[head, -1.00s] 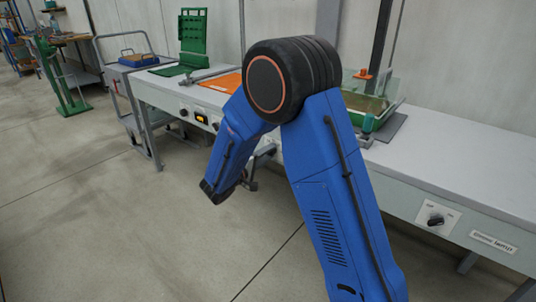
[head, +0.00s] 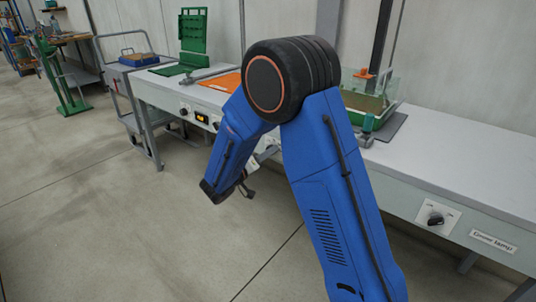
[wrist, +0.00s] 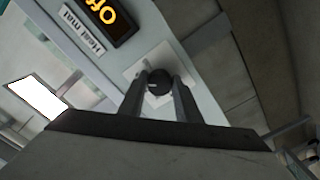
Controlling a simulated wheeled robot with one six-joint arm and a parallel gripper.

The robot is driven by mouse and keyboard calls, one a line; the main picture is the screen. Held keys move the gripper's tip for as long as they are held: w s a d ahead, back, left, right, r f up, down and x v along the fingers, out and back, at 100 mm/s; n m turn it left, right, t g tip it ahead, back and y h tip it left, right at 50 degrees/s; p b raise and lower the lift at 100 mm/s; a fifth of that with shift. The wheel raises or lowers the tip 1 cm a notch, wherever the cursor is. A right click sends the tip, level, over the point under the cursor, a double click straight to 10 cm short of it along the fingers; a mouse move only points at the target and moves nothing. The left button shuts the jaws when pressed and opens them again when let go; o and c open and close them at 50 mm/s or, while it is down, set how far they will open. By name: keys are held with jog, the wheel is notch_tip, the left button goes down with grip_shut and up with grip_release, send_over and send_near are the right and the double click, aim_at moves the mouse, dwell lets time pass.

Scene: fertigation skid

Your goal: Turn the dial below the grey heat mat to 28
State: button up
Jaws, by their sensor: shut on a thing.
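The dial (wrist: 154,83) is a round black knob with a pale pointer mark on a white plate, seen in the wrist view. My gripper (wrist: 162,88) has its two fingers on either side of this knob and is shut on it. The grey mat (head: 393,128) lies on the bench at the right in the head view.
The long bench carries an orange mat (head: 222,82) and a green stand (head: 193,38). A "Cover lamp" dial (head: 436,217) is on the front panel at right. A trolley (head: 136,62) stands at the left. The floor in front is clear.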

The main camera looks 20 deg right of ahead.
jog(key=shift+s+f, duration=0.1)
jog(key=o, duration=1.1)
jog(key=shift+c, duration=0.2)
jog(key=v, duration=1.7)
jog(key=shift+a, duration=0.15)
jog(key=s+d+r+g+y, duration=0.2)
jog(key=s+d+g, duration=0.3)
jog(key=s+d, duration=0.45)
jog(key=s+d+r+g+y, duration=0.2)
jog(key=s+d+r+g, duration=0.3)
jog(key=d, duration=0.7)
jog(key=s+n+t+y, duration=0.1)
jog(key=s+t+y, duration=0.3)
jog(key=s+y, duration=0.6)
jog(key=s, duration=0.8)
jog(key=shift+s+a+n+y, duration=0.25)
jog(key=shift+a+n+y, duration=0.05)
jog(key=shift+n, duration=0.1)
